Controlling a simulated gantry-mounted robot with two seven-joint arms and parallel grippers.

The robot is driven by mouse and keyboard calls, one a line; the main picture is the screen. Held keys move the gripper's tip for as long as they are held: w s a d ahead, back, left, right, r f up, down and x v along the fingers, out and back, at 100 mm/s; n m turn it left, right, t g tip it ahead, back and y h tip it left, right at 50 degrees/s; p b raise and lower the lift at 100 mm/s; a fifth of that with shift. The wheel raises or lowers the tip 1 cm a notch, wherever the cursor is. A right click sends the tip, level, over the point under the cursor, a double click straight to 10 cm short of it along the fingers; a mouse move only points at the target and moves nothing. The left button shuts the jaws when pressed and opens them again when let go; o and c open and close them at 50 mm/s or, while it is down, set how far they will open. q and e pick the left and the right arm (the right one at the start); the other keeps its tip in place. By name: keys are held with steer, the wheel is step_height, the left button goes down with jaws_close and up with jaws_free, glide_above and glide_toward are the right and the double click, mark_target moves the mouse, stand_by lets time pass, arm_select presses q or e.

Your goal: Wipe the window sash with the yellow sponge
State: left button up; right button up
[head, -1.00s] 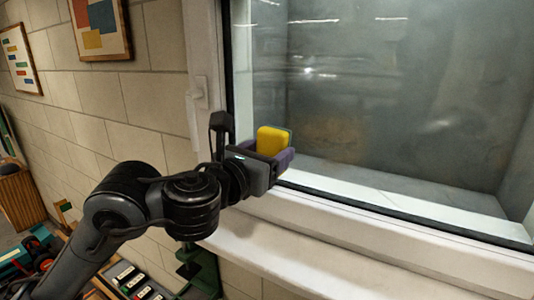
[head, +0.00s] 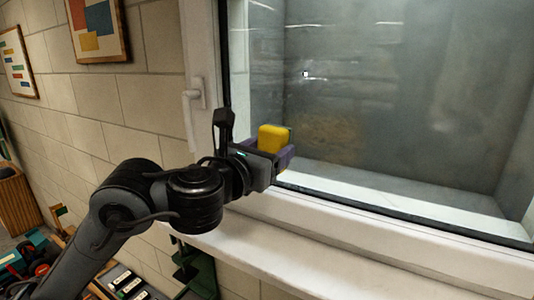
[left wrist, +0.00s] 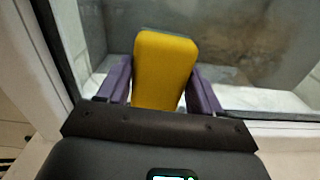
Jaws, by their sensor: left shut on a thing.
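The yellow sponge (head: 272,138) is held in my left gripper (head: 284,152), in front of the lower left part of the window. In the left wrist view the sponge (left wrist: 164,70) stands between the two purple fingers of the gripper (left wrist: 163,88), which are shut on it. The white window sash (head: 350,217) frames dark glass (head: 390,95) with a black seal. The sponge overlaps the glass near the lower left corner in the head view. I cannot tell whether it touches the glass or sash. My right gripper is not in view.
A white window handle (head: 193,105) is on the sash's left side. A white sill (head: 265,250) runs below the window. A green clamp-like object (head: 195,268) is under the sill. Cluttered parts and a tray (head: 130,284) lie at lower left.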

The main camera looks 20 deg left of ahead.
arm_select(q)
steer(key=shift+w, duration=0.25)
steer(key=shift+d, duration=0.15)
